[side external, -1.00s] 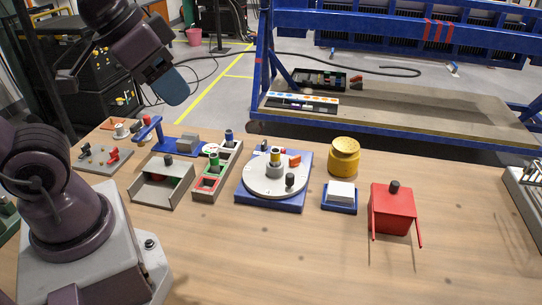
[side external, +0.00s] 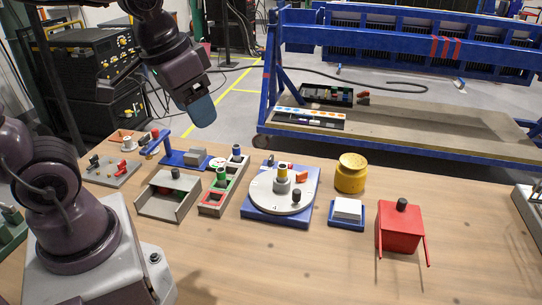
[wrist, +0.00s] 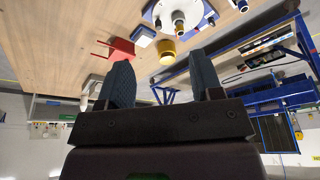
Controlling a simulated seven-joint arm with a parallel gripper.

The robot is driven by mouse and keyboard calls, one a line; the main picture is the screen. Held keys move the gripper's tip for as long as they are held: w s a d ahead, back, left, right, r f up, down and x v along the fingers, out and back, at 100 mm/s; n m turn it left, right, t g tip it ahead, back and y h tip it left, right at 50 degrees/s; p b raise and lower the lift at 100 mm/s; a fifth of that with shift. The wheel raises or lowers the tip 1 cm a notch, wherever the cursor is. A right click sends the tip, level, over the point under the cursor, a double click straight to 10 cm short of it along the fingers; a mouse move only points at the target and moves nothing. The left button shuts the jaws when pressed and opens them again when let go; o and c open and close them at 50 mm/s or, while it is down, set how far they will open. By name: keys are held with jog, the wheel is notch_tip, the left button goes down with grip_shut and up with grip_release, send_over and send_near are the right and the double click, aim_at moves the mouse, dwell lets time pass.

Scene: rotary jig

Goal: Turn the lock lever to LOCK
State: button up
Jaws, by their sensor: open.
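The rotary jig has a blue base (side external: 256,212) and a round pale disc (side external: 264,196). A grey hub with a yellow-topped post (side external: 282,175) stands at the disc's middle, and a black knob (side external: 296,195) stands near its front edge. A small orange part (side external: 299,169) shows behind the hub; I cannot tell whether it is the lock lever, and no LOCK mark is readable. The disc (wrist: 178,22) also shows at the top of the wrist view. My gripper (side external: 203,112) is in the air, up and left of the jig, touching nothing. Its fingers (wrist: 162,82) are apart and empty.
A yellow pot (side external: 351,174), a white block on a blue tray (side external: 346,226) and a red box (side external: 400,229) stand right of the jig. A green-and-red-marked rack (side external: 222,190) and an open grey box (side external: 170,205) stand left. The front table is clear.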

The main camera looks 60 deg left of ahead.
jog(key=w+a+f+m+g, duration=0.1)
jog(key=w+a+f+g, duration=0.1)
jog(key=w+a+f, duration=0.3)
jog(key=w+a+f+g, duration=0.1)
jog(key=w+a+f, duration=0.15)
jog(key=w, duration=0.55)
jog(key=m, duration=0.9)
send_near(271, 157)
jog(key=shift+g+h, duration=0.3)
jog(key=f, duration=0.9)
jog(key=shift+w+a+f, duration=0.2)
jog(key=shift+w+a, duration=0.05)
jog(key=c, duration=0.9)
